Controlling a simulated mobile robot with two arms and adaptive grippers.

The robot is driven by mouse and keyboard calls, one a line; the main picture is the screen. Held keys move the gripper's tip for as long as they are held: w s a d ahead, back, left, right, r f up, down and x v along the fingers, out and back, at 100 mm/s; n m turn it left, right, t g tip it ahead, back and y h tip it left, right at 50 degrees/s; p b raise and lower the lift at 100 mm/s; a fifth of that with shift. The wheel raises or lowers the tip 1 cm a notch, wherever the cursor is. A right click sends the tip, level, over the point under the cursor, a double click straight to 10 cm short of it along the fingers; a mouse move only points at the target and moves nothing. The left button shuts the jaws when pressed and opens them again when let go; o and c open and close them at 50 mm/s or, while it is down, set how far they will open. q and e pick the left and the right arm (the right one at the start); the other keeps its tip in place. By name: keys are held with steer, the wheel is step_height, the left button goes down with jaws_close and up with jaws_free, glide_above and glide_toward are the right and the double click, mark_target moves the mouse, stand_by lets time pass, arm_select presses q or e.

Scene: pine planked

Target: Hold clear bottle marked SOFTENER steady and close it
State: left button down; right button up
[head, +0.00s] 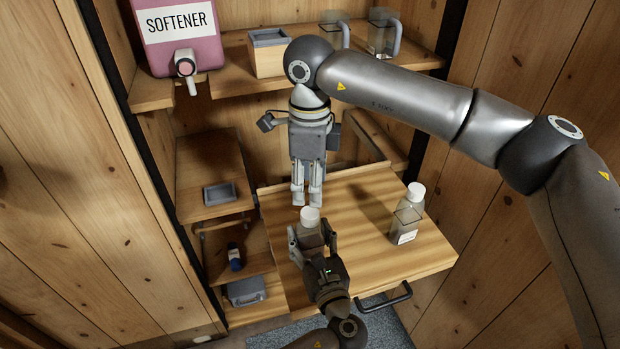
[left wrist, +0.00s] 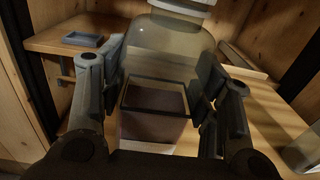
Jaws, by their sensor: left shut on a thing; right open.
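A clear bottle (head: 308,238) with a white cap (head: 310,216) stands upright on the wooden worktop. My left gripper (head: 312,246) is shut around its body from the front.
Another clear bottle (head: 407,215), white-capped and labelled, stands to the right on the worktop (head: 360,250). A pink dispenser (head: 180,40) reading SOFTENER is on the upper shelf, with a wooden box (head: 268,60) and clear jugs (head: 383,35).

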mark_target(309, 212)
steer(key=n, duration=0.5)
steer(key=shift+r, duration=0.15)
steer(key=shift+f, duration=4)
steer(key=shift+c, duration=0.2)
steer(key=c, duration=1)
steer(key=m, duration=0.5)
steer(key=shift+m, duration=0.4)
steer(key=shift+c, duration=0.2)
steer(key=m, duration=0.6)
steer(key=o, duration=1.2)
